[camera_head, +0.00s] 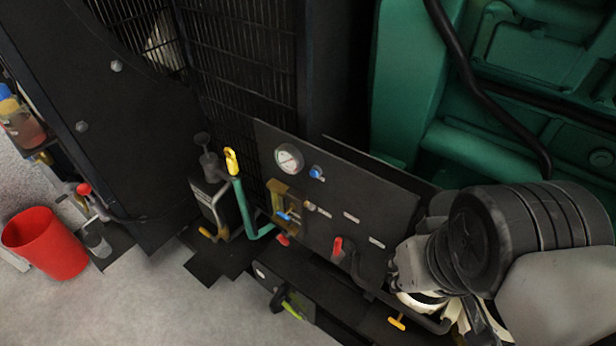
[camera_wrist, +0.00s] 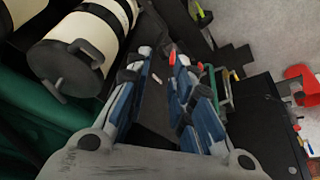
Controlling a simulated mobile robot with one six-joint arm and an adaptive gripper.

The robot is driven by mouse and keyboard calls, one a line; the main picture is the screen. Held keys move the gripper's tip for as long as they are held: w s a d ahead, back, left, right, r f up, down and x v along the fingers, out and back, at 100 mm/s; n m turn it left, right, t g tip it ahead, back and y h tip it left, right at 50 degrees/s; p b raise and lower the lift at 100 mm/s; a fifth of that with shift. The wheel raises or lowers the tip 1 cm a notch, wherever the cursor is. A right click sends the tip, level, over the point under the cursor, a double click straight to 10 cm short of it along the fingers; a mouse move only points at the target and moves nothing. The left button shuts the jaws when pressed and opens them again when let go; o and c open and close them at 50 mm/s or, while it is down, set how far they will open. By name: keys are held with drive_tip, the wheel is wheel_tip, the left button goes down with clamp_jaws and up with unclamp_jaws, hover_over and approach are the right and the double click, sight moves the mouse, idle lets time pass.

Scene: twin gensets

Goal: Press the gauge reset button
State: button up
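A dark panel (camera_head: 345,195) stands slanted in front of the green engine. A round white-faced gauge (camera_head: 289,158) is at its upper left. A small blue knob or button (camera_head: 317,172) sits just right of the gauge; I cannot read any label that marks it as the reset button. My gripper (camera_wrist: 162,58) has its two blue fingers apart with nothing between them. In the head view, my arm is at the lower right, and the fingers are mostly hidden behind it. In the wrist view, the gauge and the blue knob cannot be made out.
The panel also bears a brass valve with a blue handle (camera_head: 289,216) and a red lever (camera_head: 337,245). A teal pipe (camera_head: 243,208) with a yellow handle (camera_head: 231,160) rises left of it. A red bucket (camera_head: 45,243) stands on the floor. A cream cylinder (camera_wrist: 85,45) shows in the wrist view.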

drive_tip(key=shift+w+f+n+g, duration=0.2)
drive_tip(key=shift+f+n+g, duration=0.2)
drive_tip(key=shift+n, duration=0.2)
drive_tip(key=shift+c, duration=0.8)
drive_tip(key=w+f+n+g+h, duration=0.1)
drive_tip(key=n, duration=0.1)
drive_tip(key=w+n+g+h, duration=0.1)
drive_tip(key=w+n+h, duration=0.1)
drive_tip(key=w+f+n+g+h, duration=0.1)
drive_tip(key=w+n+h, duration=0.1)
drive_tip(key=shift+d+f+n, duration=0.3)
drive_tip(key=shift+f+n, duration=0.05)
drive_tip(key=shift+n, duration=0.05)
clamp_jaws()
drive_tip(key=w+a+f+n+t+h+p, duration=0.1)
drive_tip(key=w+a+f+n+t+h, duration=0.25)
drive_tip(key=w+a+n, duration=0.3)
drive_tip(key=w+a+f+n+t+h, duration=0.2)
drive_tip(key=w+a+n+t+h, duration=0.2)
drive_tip(key=w+a+n, duration=0.25)
drive_tip(key=a+f+n+t+y, duration=0.2)
drive_tip(key=a+f+n+t, duration=0.3)
drive_tip(key=a, duration=0.6)
drive_tip(key=shift+s+a+f+n+t, duration=0.15)
drive_tip(key=shift+a+f+n+t, duration=0.2)
drive_tip(key=shift+n+t, duration=0.7)
drive_tip(key=shift+d, duration=0.1)
